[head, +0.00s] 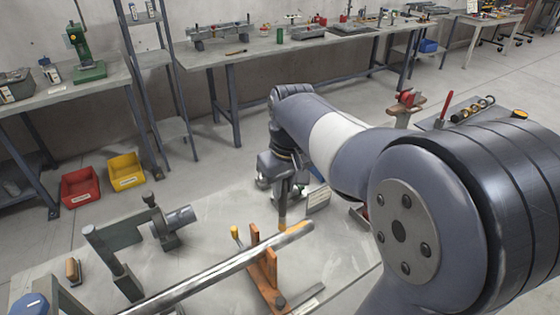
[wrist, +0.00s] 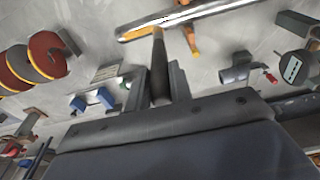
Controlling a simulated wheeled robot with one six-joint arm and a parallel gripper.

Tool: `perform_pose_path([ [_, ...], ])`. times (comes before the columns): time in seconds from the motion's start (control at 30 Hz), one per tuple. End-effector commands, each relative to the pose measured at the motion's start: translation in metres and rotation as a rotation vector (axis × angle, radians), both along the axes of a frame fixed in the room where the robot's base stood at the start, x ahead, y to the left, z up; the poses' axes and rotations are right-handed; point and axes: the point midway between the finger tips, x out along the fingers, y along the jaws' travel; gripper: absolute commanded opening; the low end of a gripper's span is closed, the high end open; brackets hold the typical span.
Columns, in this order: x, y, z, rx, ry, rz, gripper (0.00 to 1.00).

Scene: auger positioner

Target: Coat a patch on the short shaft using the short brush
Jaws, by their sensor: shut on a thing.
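A grey metal shaft (head: 215,268) runs diagonally over the light table, its right end near my gripper. An orange-brown area (head: 298,230) shows on that end. An orange stand (head: 262,262) is under the shaft. My gripper (head: 284,198) is shut on a brush, pointing down above the shaft's end. The brush (wrist: 159,68) shows dark between the fingers in the wrist view, its tan tip (wrist: 158,33) meeting the edge of the shaft (wrist: 190,14). I cannot tell whether the tip touches or is just above it. The bristles' far side is hidden.
A dark clamp-like fixture (head: 170,222) and a post (head: 110,262) stand left on the table. A wooden-handled brush (head: 73,270) lies at far left. Red (head: 80,187) and yellow (head: 126,171) bins stand on the floor.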

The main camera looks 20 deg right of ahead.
Motion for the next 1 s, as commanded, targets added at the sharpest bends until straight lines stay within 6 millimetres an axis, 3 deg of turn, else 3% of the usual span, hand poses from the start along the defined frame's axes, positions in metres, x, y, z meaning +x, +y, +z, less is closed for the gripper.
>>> perform_pose_path([
  [0.6, 0.004, 0.003, 0.058, -0.001, 0.001, -0.003, 0.0],
  [1.0, 0.004, 0.004, 0.06, -0.001, 0.001, -0.003, 0.0],
])
